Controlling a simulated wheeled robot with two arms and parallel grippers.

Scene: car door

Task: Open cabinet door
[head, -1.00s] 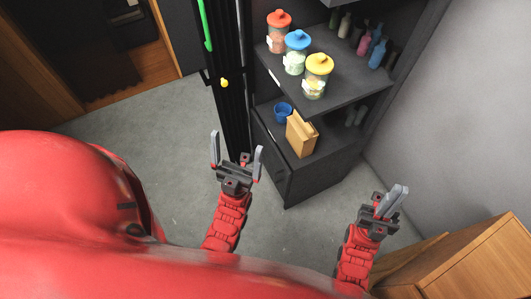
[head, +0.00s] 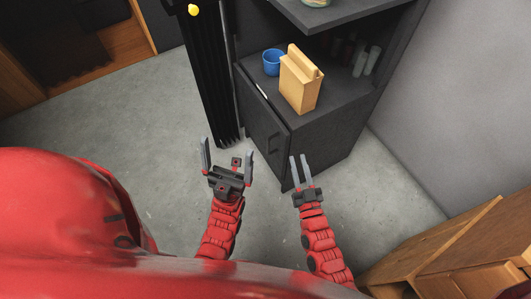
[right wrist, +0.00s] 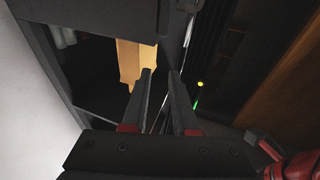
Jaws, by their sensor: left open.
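The dark grey cabinet (head: 325,135) stands right of centre in the head view. Its door (head: 258,118) is on the front face, with a small dark handle (head: 274,143). The door looks shut or nearly so; I cannot tell exactly. My right gripper (head: 300,157) is in front of the cabinet's near lower corner, right of the handle. Its fingers are narrowly apart with nothing between them. They also show in the right wrist view (right wrist: 160,72), pointing toward the cabinet. My left gripper (head: 226,142) is open and empty, left of the door.
A tan box (head: 300,80) and a blue cup (head: 272,62) stand on the cabinet top, under a shelf (head: 320,12). A black ribbed column (head: 212,75) stands left of the door. Wooden furniture (head: 450,255) is at lower right. Grey floor (head: 120,110) is free at left.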

